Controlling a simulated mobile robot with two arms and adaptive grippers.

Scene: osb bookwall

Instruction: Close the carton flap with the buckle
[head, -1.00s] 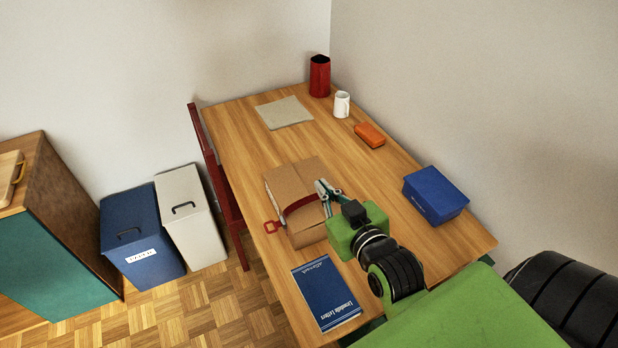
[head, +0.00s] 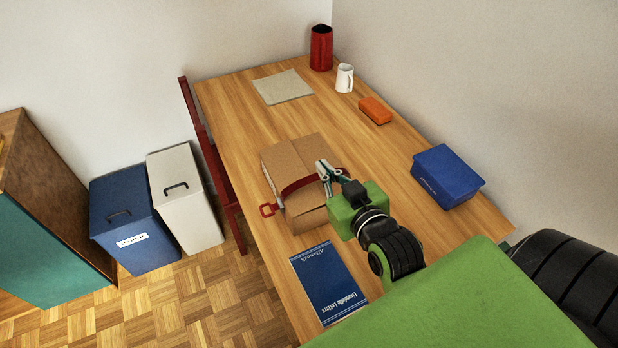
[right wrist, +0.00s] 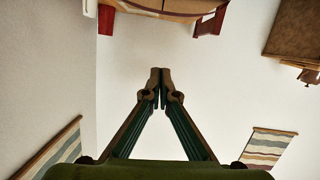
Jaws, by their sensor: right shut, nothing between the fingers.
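A brown cardboard carton (head: 290,160) stands on the wooden table, with a seam along its top. A red strap (head: 297,186) crosses the carton. The strap's other end curves past my right gripper on the right. My right gripper (head: 322,170) is over the right part of the carton, hiding part of the strap. In the right wrist view its fingers (right wrist: 160,88) are together with nothing between them. I cannot tell whether it touches the strap. My left gripper is not in view.
A blue book (head: 328,284) lies in front of the carton. A blue box (head: 447,177) stands right, an orange block (head: 375,110) behind it. A white mug (head: 344,78), red container (head: 321,48) and grey mat (head: 282,87) are at the back. A red chair (head: 207,140) stands left.

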